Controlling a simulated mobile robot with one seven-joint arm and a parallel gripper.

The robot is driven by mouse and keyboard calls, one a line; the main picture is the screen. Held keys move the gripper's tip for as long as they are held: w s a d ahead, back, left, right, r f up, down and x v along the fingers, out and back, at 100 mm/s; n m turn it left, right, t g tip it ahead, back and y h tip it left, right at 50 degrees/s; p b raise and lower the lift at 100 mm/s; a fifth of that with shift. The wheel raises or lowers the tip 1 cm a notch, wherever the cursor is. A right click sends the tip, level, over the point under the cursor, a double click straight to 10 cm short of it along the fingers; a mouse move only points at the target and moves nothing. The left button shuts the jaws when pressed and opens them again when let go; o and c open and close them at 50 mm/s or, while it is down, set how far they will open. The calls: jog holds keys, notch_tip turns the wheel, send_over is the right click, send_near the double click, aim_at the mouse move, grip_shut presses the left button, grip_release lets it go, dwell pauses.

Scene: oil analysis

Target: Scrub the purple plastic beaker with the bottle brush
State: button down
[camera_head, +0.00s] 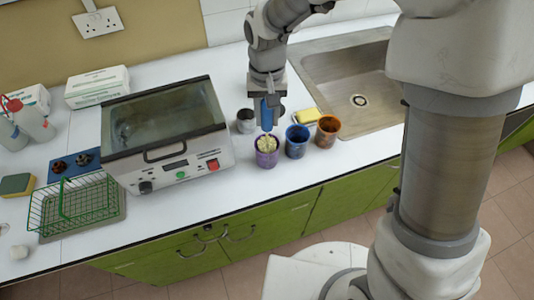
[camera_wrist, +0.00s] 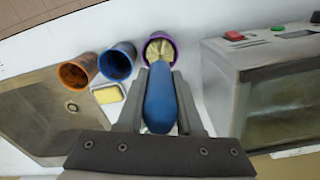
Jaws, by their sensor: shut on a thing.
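The purple plastic beaker (camera_head: 266,158) stands upright on the white counter, left of the other beakers; its rim also shows in the wrist view (camera_wrist: 174,45). My gripper (camera_head: 268,108) is above it, shut on the blue handle of the bottle brush (camera_wrist: 158,98). The brush points down, and its pale yellow bristle head (camera_head: 266,144) is at the beaker's mouth, at least partly inside. How deep it reaches is hidden.
A blue beaker (camera_head: 296,150) and an orange beaker (camera_head: 327,140) stand to the right. The sink (camera_head: 330,68) is at back right. A bath machine (camera_head: 180,165) stands left, near a green wire basket (camera_head: 72,215).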

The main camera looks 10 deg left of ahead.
jog(key=shift+r+p, duration=1.15)
jog(key=shift+r, duration=0.55)
jog(key=shift+f+b, duration=1.3)
jog(key=shift+f, duration=0.4)
jog(key=shift+r+p, duration=1.25)
jog(key=shift+r, duration=0.55)
jog(key=shift+f, duration=0.1)
